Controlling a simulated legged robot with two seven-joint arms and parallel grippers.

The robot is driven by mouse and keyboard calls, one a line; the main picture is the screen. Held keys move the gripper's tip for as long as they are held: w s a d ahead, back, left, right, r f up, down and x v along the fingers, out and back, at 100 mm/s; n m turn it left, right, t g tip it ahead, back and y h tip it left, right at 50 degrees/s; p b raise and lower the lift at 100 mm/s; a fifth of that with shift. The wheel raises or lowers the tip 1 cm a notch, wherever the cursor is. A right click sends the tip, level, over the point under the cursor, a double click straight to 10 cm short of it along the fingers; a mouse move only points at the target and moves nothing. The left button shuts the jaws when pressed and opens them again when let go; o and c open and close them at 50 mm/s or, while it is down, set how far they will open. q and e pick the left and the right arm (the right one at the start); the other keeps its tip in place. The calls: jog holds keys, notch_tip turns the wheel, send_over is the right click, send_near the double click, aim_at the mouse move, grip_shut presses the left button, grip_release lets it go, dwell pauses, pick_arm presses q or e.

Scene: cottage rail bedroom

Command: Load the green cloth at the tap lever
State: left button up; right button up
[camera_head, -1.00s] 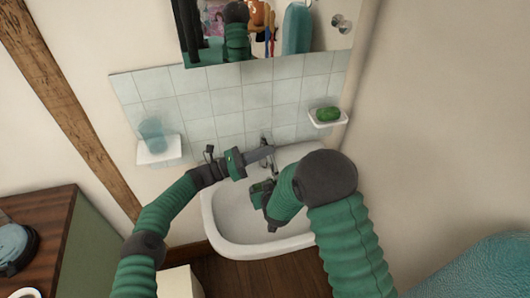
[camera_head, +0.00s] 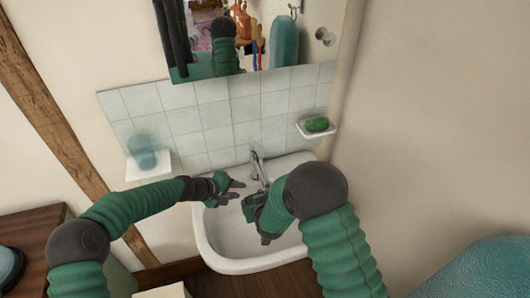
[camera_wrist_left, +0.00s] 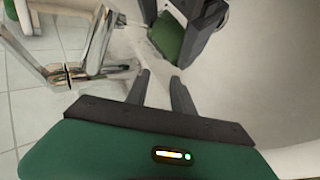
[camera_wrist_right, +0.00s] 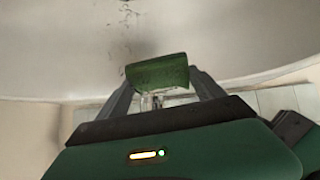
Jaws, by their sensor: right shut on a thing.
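The chrome tap (camera_head: 258,166) stands at the back of the white basin (camera_head: 219,258); it also shows close up in the left wrist view (camera_wrist_left: 98,42), left of the fingers. My left gripper (camera_head: 237,190) is open and empty over the basin, just left of the tap. In the left wrist view its two fingers (camera_wrist_left: 159,80) are apart, beside the tap. My right gripper (camera_wrist_right: 161,82) is shut on the green cloth (camera_wrist_right: 157,71), a small blocky piece between its fingertips, over the basin. In the head view my right arm hides much of the basin's right side.
A mirror (camera_head: 285,40) hangs above the tiles (camera_head: 215,115). A shelf (camera_head: 150,170) with a bluish cup (camera_head: 143,150) is at left. A dish (camera_head: 302,130) with green soap (camera_head: 317,124) is at right. A wooden cabinet (camera_head: 35,222) stands at lower left.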

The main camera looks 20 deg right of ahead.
aim_at(264, 154)
pick_arm(q)
jog(key=s+d+r+m+t+h, duration=0.1)
jog(key=s+d+r+m+t, duration=0.15)
jog(key=r+m, duration=0.9)
jog(key=s+d+r+m+t+h, duration=0.1)
jog(key=s+r+m+t+h, duration=0.2)
jog(key=m, duration=1.5)
jog(key=shift+t+y, duration=0.6)
jog(key=shift+t, duration=0.05)
jog(key=x, duration=1.2)
jog(key=shift+w+r, duration=0.2)
jog(key=shift+r, duration=0.05)
jog(key=shift+a, duration=0.1)
grip_shut()
